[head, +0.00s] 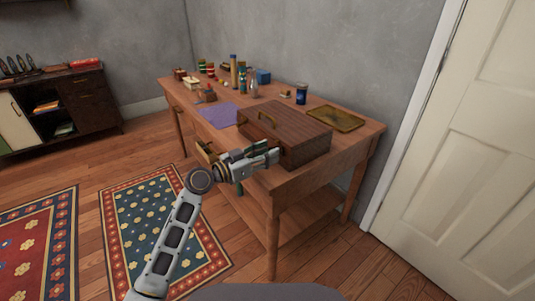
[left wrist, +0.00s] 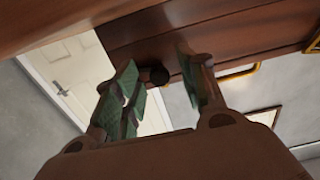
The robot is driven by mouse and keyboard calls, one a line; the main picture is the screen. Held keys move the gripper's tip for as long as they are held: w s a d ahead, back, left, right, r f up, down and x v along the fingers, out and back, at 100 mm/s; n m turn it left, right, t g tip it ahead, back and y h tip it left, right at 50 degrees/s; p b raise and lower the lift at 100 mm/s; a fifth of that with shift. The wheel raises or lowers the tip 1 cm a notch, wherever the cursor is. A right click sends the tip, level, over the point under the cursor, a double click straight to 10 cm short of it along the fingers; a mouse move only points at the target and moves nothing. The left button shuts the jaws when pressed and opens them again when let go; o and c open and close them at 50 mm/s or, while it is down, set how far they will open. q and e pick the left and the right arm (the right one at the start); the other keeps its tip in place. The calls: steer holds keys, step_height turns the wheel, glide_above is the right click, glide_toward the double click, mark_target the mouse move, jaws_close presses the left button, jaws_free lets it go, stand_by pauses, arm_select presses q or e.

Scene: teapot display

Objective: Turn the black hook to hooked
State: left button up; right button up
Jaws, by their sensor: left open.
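In the left wrist view, a small round black piece (left wrist: 159,75) at the edge of the dark wood (left wrist: 140,42) shows between the two green-padded fingers of the left gripper (left wrist: 160,92). It seems to be the black hook, but its turn cannot be told. No grip on it shows. In the head view the hook is hidden or too small to make out.
The wooden table (head: 345,145) also bears a purple cloth (head: 218,115), a blue can (head: 301,94), a brass tray (head: 335,119) and several jars at the back. A grey wall stands behind it. A white door (head: 475,150) is at the right.

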arm_select(q)
steer(key=shift+w+d, duration=0.15)
steer(key=shift+d, duration=0.1)
arm_select(e)
steer(key=shift+s+f, duration=0.2)
steer(key=shift+f, duration=0.2)
arm_select(q)
jaws_close()
arm_select(e)
steer(key=shift+w+r, duration=0.4)
steer(key=shift+r, duration=0.05)
